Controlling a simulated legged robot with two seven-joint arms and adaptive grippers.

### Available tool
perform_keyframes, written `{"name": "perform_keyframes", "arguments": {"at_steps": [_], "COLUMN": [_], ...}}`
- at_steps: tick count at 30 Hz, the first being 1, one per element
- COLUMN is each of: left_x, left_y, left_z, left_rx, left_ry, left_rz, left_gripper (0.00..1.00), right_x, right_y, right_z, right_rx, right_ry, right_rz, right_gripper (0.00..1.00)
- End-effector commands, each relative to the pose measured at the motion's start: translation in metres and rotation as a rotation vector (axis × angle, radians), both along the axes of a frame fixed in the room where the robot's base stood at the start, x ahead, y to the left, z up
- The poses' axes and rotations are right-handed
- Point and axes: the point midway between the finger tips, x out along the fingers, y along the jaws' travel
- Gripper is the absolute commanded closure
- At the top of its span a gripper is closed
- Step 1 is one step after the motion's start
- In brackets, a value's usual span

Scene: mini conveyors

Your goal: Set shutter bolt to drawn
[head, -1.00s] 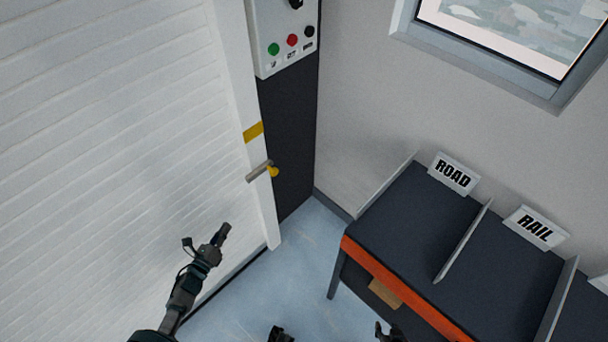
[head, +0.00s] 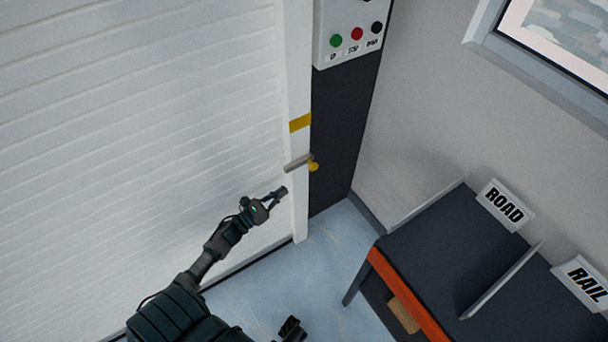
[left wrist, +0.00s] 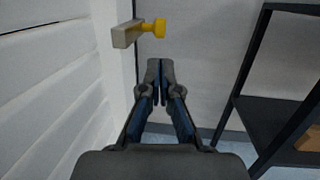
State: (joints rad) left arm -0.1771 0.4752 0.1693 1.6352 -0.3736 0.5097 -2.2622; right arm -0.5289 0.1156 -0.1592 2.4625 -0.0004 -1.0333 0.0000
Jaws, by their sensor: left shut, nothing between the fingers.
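The shutter bolt (head: 299,162) is a short grey bar with a yellow knob (head: 313,167) at its right end, on the white shutter's right edge post. In the left wrist view the bolt bar (left wrist: 127,34) and yellow knob (left wrist: 155,27) are at upper middle, beyond and slightly left of my fingertips. My left gripper (head: 281,192) is just below and left of the bolt in the head view, apart from it. In the left wrist view its fingers (left wrist: 160,68) are together and empty. A dark gripper part (head: 291,329) shows at the bottom edge, mostly cut off; its jaw state is unclear.
The white slatted shutter (head: 130,110) fills the left. A yellow band (head: 300,123) marks the post above the bolt. A control box (head: 345,45) with green, red and black buttons is above. A dark table (head: 430,235) with ROAD (head: 503,205) and RAIL (head: 580,283) signs stands right.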

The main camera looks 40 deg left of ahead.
Motion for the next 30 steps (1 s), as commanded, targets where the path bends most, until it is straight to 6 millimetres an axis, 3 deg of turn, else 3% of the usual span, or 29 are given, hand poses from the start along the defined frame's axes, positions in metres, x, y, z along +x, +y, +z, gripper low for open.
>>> {"name": "perform_keyframes", "arguments": {"at_steps": [6,15,30], "left_x": [0.047,0.088,0.095], "left_y": [-0.013,-0.025,-0.027], "left_z": [0.008,0.014,0.016], "left_rx": [0.001,0.001,-0.001], "left_ry": [-0.002,0.000,0.000], "left_rz": [-0.001,0.000,0.000], "left_gripper": [1.00,1.00,1.00], "right_x": [0.009,0.021,0.024], "right_y": [0.004,0.009,0.010], "right_z": [0.004,0.013,0.015], "right_rx": [0.015,0.037,0.041], "right_ry": [-0.057,-0.140,-0.157], "right_rz": [0.003,0.007,0.008], "right_gripper": [0.60,0.60,0.60]}}
